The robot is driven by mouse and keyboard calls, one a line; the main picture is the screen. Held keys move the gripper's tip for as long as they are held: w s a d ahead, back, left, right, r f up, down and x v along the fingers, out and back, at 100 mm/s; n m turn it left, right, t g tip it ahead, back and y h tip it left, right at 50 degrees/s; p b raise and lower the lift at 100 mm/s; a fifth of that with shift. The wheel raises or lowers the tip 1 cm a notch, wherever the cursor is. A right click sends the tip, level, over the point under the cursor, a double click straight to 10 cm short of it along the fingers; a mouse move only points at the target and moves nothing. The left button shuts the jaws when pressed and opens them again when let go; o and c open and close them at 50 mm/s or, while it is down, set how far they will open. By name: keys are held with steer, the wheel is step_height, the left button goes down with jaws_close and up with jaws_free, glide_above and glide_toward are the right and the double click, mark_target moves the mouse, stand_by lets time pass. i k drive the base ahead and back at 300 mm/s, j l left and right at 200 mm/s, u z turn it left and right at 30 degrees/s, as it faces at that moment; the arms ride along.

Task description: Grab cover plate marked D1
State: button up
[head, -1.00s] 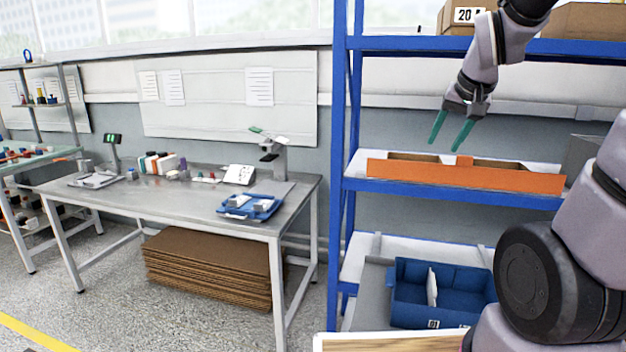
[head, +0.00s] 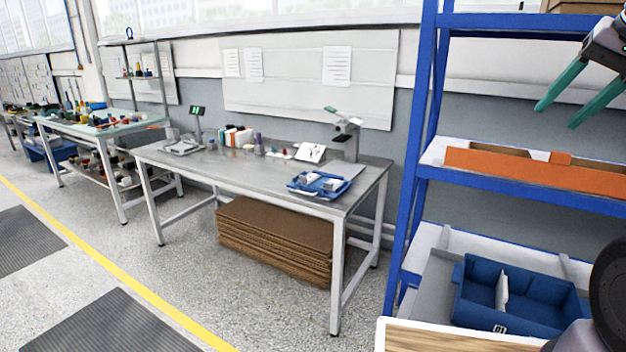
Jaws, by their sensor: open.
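I cannot make out a cover plate marked D1 in the head view. A blue tray (head: 335,190) with small pale parts lies on the grey workbench (head: 362,181), near its right end; any marks on the parts are too small to read. My gripper (head: 558,108) is at the upper right, with its two green fingers spread apart and nothing between them. It is in front of the blue shelf rack, above the orange bin, and well away from the workbench.
The blue rack (head: 411,215) stands right of the workbench, holding an orange bin (head: 510,168) and a blue divided crate (head: 478,315). Stacked cardboard (head: 270,235) lies under the bench. A second table (head: 95,128) stands at the left. Open floor (head: 120,255) lies in front, with a yellow line.

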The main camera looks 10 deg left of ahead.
mark_target(309, 176)
steer(key=j, duration=0.55)
steer(key=k+j+z, duration=0.1)
steer(key=j, duration=0.4)
steer(key=i+j, duration=0.15)
steer(key=j, duration=0.2)
steer(key=i+j+z, duration=0.1)
steer(key=j, duration=0.2)
steer(key=i+j, duration=0.15)
steer(key=j, duration=0.2)
steer(key=i+j+z, duration=0.15)
steer(key=j, duration=0.2)
steer(key=i+j, duration=0.3)
steer(key=i, duration=0.15)
steer(key=i+j+z, duration=0.1)
steer(key=i+j, duration=0.2)
steer(key=i, duration=0.15)
